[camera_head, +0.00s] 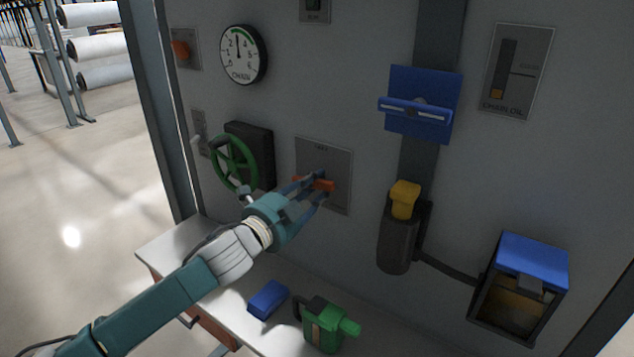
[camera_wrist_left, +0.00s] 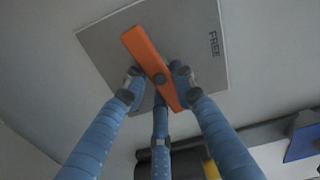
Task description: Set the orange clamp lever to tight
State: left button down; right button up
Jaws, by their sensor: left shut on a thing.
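The orange clamp lever (camera_head: 318,183) sits on a grey square plate (camera_head: 337,160) on the wall panel. In the head view the lever lies roughly level, partly hidden by my fingers. The word FREE shows at the plate's right edge there. My left gripper (camera_head: 312,187) is shut on the lever. In the wrist view its blue fingers (camera_wrist_left: 158,85) stand on both sides of the bar. My right gripper is not in view.
A green handwheel (camera_head: 233,163) is left of the plate, below a round gauge (camera_head: 243,55). A yellow-topped black holder (camera_head: 396,245) is to the right. A blue block (camera_head: 268,299) and a green can (camera_head: 325,325) stand on the shelf below.

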pick_arm(q)
jog(key=shift+a+f+m, duration=0.1)
jog(key=shift+f+m, duration=0.05)
jog(key=shift+m, duration=0.95)
jog(key=c, duration=1.4)
grip_release()
jog(key=v, duration=1.2)
jog(key=shift+f, duration=0.1)
